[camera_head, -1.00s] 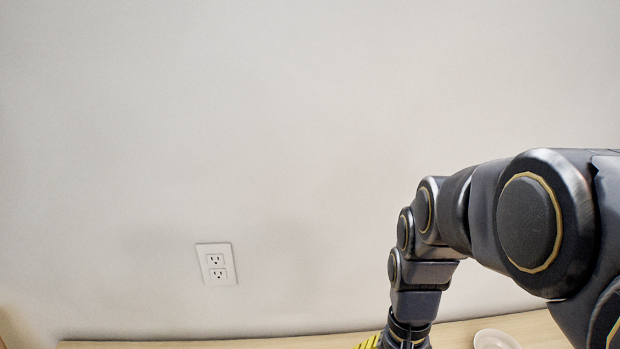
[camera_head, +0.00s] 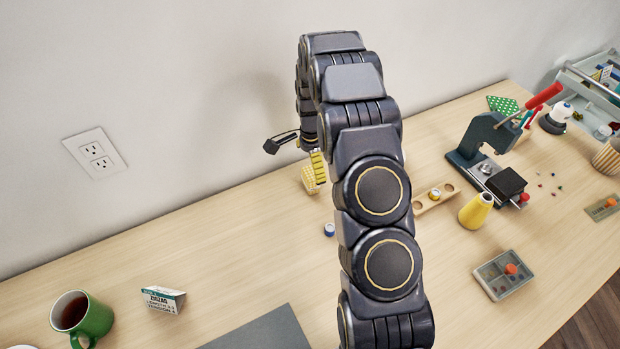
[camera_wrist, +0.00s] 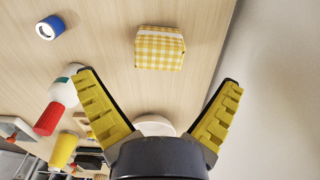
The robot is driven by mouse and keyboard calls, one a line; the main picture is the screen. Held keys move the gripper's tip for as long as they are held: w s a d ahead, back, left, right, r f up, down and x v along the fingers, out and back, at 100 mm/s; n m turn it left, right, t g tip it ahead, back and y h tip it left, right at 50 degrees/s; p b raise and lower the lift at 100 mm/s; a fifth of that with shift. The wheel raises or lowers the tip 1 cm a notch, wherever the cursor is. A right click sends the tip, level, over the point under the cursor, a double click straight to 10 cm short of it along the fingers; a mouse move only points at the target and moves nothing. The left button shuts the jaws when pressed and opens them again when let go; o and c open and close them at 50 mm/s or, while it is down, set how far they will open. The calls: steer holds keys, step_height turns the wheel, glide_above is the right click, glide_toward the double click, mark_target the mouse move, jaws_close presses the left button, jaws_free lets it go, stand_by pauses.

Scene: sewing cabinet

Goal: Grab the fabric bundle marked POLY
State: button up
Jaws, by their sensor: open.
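A yellow-and-white checkered fabric bundle (camera_wrist: 160,48) lies on the wooden table in the wrist view, beyond my fingertips. I cannot read any POLY mark on it. It also shows in the head view (camera_head: 308,181) near the wall, partly hidden by my arm and gripper. My gripper (camera_wrist: 158,80) is open, its two yellow ribbed fingers spread wide with nothing between them. In the head view my gripper (camera_head: 317,166) is mostly hidden, with one yellow finger beside the bundle. I cannot tell whether they touch.
A yellow cone (camera_head: 476,211), a press (camera_head: 490,146) and a parts box (camera_head: 502,274) stand on the right. A green mug (camera_head: 82,317) and a ZIGZAG card (camera_head: 163,300) are front left.

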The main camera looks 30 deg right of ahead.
mark_target(310, 181)
step_height(310, 181, down, 7)
steer(key=c, duration=1)
steer(key=shift+o, duration=0.2)
